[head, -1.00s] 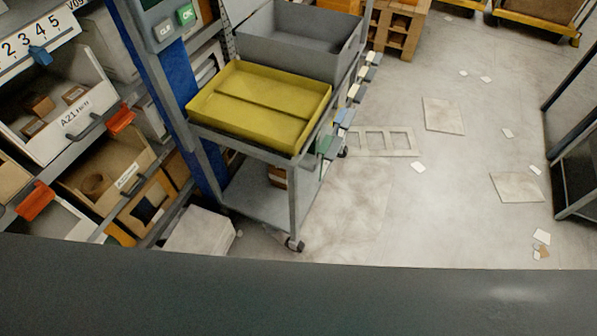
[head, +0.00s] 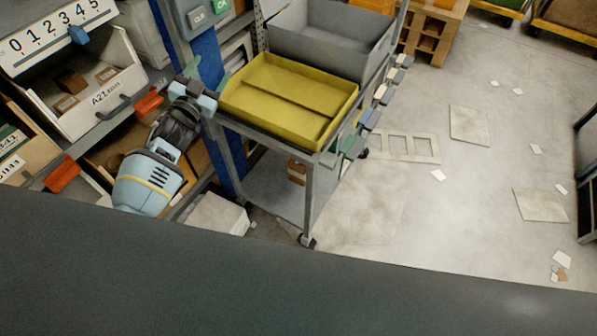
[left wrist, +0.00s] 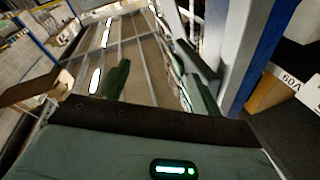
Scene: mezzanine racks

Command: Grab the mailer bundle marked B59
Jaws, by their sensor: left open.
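I cannot make out a mailer bundle marked B59 in either view. My left gripper (head: 207,78) is open and empty in the head view, raised in front of the rack's blue post and left of the yellow tray (head: 281,137). Its two dark green fingers also show apart in the left wrist view (left wrist: 155,88), with nothing between them. My left arm hides part of the lower rack bins. My right gripper is not in view.
A grey cart (head: 265,193) holds the yellow tray and a grey bin (head: 335,58). An open white bin marked A21 (head: 112,104) sits on the rack at left. A white box (head: 217,214) lies on the floor by the cart. The floor at right is mostly clear, with flat scraps.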

